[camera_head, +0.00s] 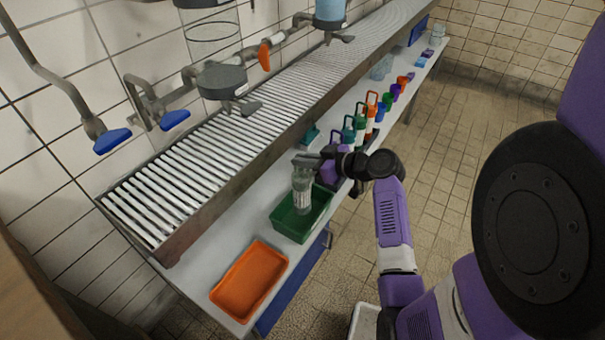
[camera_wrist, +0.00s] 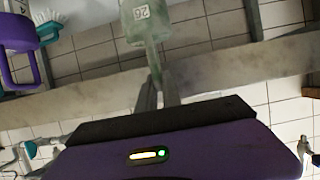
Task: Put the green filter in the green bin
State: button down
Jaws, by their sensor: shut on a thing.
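My gripper (camera_head: 306,163) is shut on a pale green, see-through filter (camera_head: 302,188) with a white label. The filter hangs upright below the fingers, over the green bin (camera_head: 291,224). Its lower end overlaps the bin in the head view, and I cannot tell whether it touches the bin's floor. In the wrist view the fingers (camera_wrist: 158,92) meet at the filter (camera_wrist: 145,22), whose label reads 26. The green bin stands on the white shelf below the slatted rack.
An orange tray (camera_head: 249,281) lies nearer on the shelf (camera_head: 207,276). Several coloured bottles and cups stand farther along, including an orange-handled one (camera_head: 371,106). The slatted metal rack (camera_head: 200,175) runs along the wall above the shelf. A teal brush (camera_head: 310,134) lies behind my gripper.

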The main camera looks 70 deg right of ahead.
aim_at(303, 176)
jog(key=shift+f+b, duration=0.45)
jog(key=shift+f, duration=1.9)
jog(key=c, duration=1.5)
grip_release()
